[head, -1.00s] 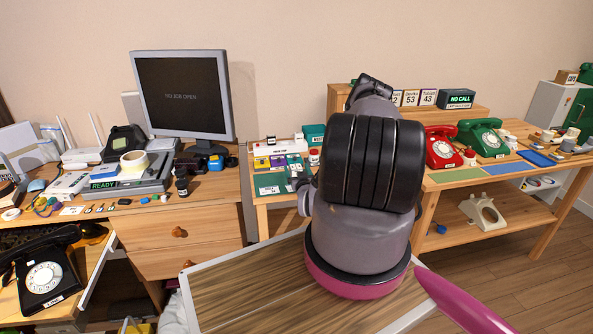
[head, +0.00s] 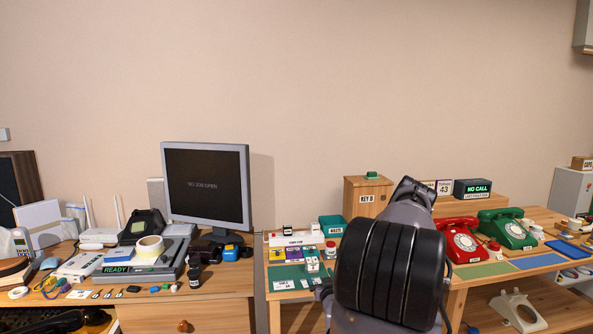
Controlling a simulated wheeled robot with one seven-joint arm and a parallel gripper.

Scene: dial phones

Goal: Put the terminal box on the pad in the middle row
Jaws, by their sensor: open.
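A green mat (head: 292,272) lies on the right-hand desk, just left of my arm. A small white block (head: 312,265) with dark and red marks stands on it; I cannot tell for sure that it is the terminal box. Behind it is a row of coloured pads, with a yellow pad (head: 277,254) and a purple pad (head: 300,254). A white label card (head: 284,285) lies at the mat's front. My gripper (head: 322,288) shows only as a small dark part at the left edge of my arm, close to the mat. My arm hides the rest, and nothing is seen held.
A long white strip (head: 296,239) with a red button stands behind the pads. A green box (head: 331,225) and a wooden key box (head: 367,198) stand behind. Red (head: 461,240) and green (head: 507,229) phones stand to the right. A monitor (head: 206,184) stands on the left desk.

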